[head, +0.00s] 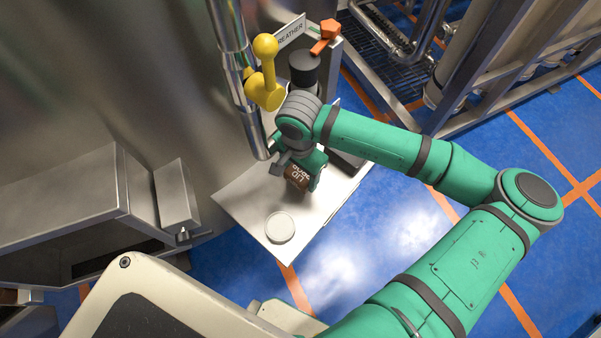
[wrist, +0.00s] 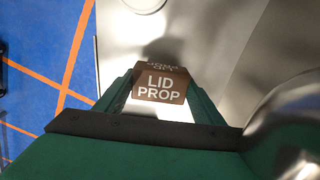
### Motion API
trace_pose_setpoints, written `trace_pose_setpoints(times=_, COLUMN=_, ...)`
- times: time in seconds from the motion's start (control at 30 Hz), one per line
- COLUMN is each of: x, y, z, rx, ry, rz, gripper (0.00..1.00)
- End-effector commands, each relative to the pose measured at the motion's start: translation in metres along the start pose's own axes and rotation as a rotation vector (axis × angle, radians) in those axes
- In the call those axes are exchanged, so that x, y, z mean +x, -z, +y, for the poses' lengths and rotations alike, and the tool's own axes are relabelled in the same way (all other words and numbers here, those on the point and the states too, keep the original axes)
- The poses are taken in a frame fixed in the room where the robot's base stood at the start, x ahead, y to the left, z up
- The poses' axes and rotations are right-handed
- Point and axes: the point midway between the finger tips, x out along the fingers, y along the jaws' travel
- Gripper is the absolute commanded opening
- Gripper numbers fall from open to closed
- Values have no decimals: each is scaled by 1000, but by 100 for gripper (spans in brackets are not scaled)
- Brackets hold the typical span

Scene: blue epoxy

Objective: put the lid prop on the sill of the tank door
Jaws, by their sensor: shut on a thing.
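The lid prop (head: 297,177) is a brown block with white lettering. It is held between the fingers of my gripper (head: 299,170), over the pale shelf. In the wrist view the lid prop (wrist: 160,88) sits between the two green fingers of my gripper (wrist: 160,82), its label facing the camera. Whether it touches the shelf I cannot tell. A steel box-like frame (head: 60,200) juts from the tank wall at the left, with a dark opening low on its front. It may be the tank door; I cannot make out its sill for certain.
The pale shelf (head: 245,200) carries a round white disc (head: 280,228) near its front corner. A vertical steel pipe (head: 232,65), a yellow handle (head: 264,75) and an orange-handled fitting (head: 326,36) stand behind my gripper. A steel block (head: 177,195) with a latch lies between shelf and frame.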

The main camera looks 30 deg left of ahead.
Motion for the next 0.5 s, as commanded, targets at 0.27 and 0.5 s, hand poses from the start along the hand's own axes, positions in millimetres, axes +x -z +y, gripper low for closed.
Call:
trace_pose_setpoints(times=0.27, x=31, y=4, z=0, rx=13, ry=0, rz=-3, gripper=38)
trace_pose_setpoints(times=0.5, x=39, y=3, z=-2, rx=5, ry=0, rz=0, gripper=38)
